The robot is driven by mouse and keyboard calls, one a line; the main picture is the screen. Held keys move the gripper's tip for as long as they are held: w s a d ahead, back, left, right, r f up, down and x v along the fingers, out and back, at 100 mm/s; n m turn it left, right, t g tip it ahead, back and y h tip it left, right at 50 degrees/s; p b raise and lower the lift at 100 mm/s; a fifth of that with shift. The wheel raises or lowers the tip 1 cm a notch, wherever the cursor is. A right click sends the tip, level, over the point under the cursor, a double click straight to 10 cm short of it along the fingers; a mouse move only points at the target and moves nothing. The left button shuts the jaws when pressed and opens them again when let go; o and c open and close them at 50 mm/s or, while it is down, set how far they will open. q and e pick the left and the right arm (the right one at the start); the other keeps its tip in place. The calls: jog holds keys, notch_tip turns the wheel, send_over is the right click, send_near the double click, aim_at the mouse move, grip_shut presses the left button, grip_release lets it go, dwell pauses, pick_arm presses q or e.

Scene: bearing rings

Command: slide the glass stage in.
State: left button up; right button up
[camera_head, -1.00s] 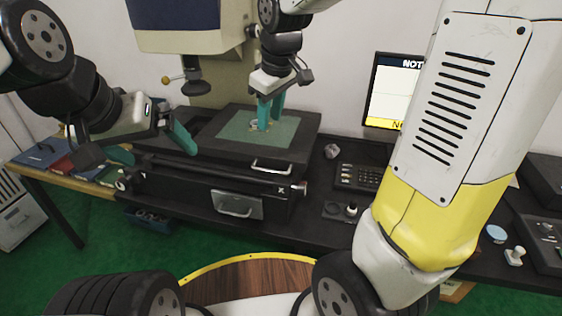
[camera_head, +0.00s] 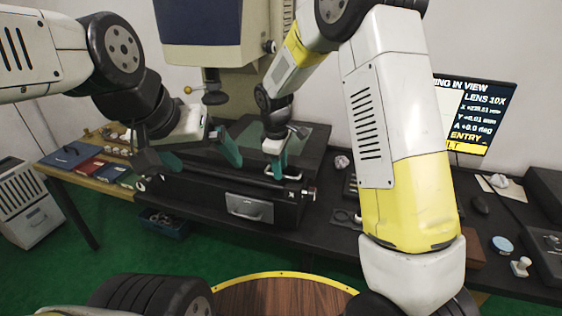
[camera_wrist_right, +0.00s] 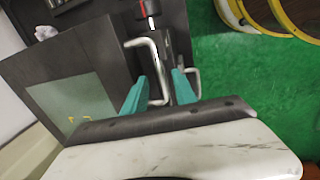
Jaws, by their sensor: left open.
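The glass stage is a greenish pane (camera_head: 312,136) set in a dark plate on the measuring machine; it also shows in the right wrist view (camera_wrist_right: 62,92), with small yellow marks on it. A pale bar handle (camera_head: 287,176) is on the plate's front; it shows in the wrist view too (camera_wrist_right: 153,58). My right gripper (camera_head: 275,164) is at this handle. In the wrist view its teal fingers (camera_wrist_right: 161,86) are apart, with the handle bar seeming to run between them; contact is unclear. My left gripper (camera_head: 204,158) is open and empty, left of the stage.
A lower drawer handle (camera_head: 248,207) is on the machine's front. The machine's column and head (camera_head: 212,40) stand behind the stage. A monitor (camera_head: 478,115) is at right. Red and blue boxes (camera_head: 85,167) lie on the left bench.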

jog(key=shift+w+f, duration=0.1)
jog(key=shift+f, duration=0.6)
grip_shut()
dwell(1.0)
